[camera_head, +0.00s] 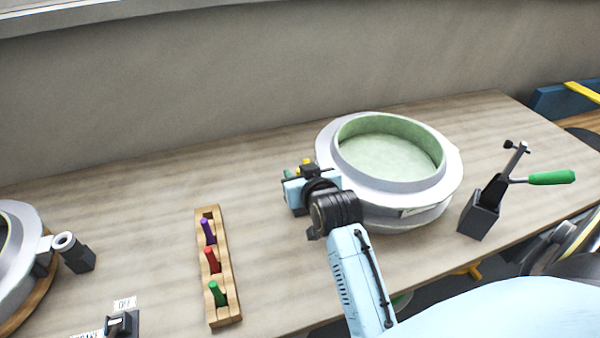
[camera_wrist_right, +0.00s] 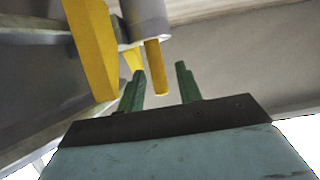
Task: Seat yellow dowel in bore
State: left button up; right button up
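In the right wrist view a yellow dowel (camera_wrist_right: 156,68) sticks out of the end of a grey round lug (camera_wrist_right: 146,20). How deep it sits in the bore is hidden. My right gripper (camera_wrist_right: 162,82) has its two green fingers apart, with the dowel's free end showing in line with the gap; I see no grip on it. In the head view my right gripper (camera_head: 290,176) is at the left side of the round grey mould (camera_head: 452,165) with a pale green inside. Small yellow parts show beside it, partly hidden by the gripper. My left gripper is not in view.
A wooden rack (camera_head: 226,305) holds purple (camera_head: 208,231), red (camera_head: 212,260) and green (camera_head: 218,293) pegs. A green-handled lever clamp (camera_head: 482,212) stands at right, another mould (camera_head: 18,250) at left. A yellow bar (camera_wrist_right: 92,50) is close to the dowel. Table between rack and mould is clear.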

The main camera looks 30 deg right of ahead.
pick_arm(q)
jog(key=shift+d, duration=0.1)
pick_arm(e)
jog(key=shift+r, duration=0.25)
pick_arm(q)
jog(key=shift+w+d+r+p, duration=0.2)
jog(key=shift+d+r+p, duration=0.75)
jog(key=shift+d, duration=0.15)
pick_arm(e)
jog(key=v, duration=1.2)
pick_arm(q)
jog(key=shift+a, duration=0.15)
pick_arm(e)
jog(key=shift+f, duration=0.1)
